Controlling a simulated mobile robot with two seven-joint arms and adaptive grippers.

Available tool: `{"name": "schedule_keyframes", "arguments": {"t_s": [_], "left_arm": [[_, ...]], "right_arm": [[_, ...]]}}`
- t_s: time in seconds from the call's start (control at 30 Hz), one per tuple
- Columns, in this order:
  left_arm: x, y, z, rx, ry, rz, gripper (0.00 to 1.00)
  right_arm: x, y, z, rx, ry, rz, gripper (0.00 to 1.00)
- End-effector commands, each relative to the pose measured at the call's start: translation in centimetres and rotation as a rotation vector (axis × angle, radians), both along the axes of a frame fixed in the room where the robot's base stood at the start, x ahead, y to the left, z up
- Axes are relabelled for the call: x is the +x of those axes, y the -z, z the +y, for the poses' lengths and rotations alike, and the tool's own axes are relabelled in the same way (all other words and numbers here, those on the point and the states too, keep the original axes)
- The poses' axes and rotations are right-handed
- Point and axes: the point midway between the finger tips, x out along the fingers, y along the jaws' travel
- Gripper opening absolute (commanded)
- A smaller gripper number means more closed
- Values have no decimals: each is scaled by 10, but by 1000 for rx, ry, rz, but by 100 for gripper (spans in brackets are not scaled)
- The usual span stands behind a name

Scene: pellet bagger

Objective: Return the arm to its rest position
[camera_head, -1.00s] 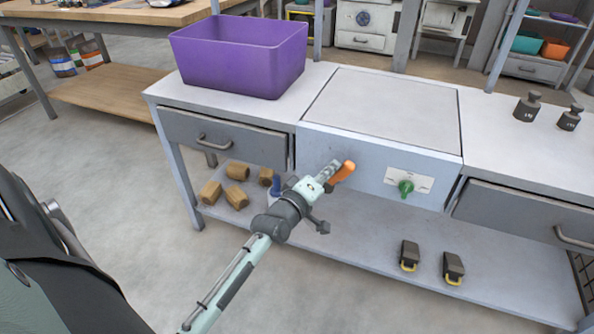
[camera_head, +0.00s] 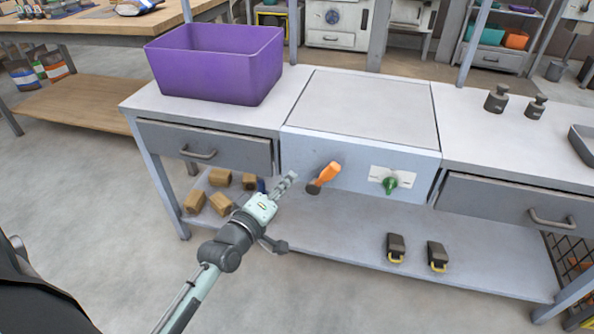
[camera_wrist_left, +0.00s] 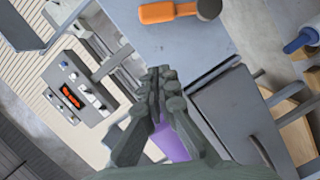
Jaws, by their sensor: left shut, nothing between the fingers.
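My left gripper (camera_head: 289,184) is in front of the workbench, to the left of an orange-handled lever (camera_head: 327,173) on the grey machine front. It is shut and empty, with a gap between it and the lever. In the left wrist view the closed fingers (camera_wrist_left: 163,88) point toward the machine, and the orange lever (camera_wrist_left: 170,12) shows at the top, clear of them. My right gripper is in neither view.
A purple bin (camera_head: 215,70) stands on the bench's left end. A green knob (camera_head: 390,183) sits on the machine front. Drawers (camera_head: 205,150) flank it. Wooden blocks (camera_head: 220,177) and two dark weights with yellow handles (camera_head: 396,247) lie on the lower shelf. Open floor lies in front.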

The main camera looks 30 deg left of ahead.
Motion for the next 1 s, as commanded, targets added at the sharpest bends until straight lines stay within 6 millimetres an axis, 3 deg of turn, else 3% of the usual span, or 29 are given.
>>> {"name": "schedule_keyframes", "arguments": {"t_s": [0.2, 0.77, 0.87, 0.97, 1.0], "left_arm": [[-14, -2, 0, 0, 1, 0, 0], [-15, 1, -1, 7, 3, 7, 0], [-17, 21, -7, 59, 27, 65, 0], [-26, 69, -19, 190, 93, 199, 0], [-34, 95, -24, 261, 133, 272, 0]], "right_arm": [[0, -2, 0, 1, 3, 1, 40], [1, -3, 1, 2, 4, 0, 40], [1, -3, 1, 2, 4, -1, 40], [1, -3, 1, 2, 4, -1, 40], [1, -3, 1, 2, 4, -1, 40]]}}
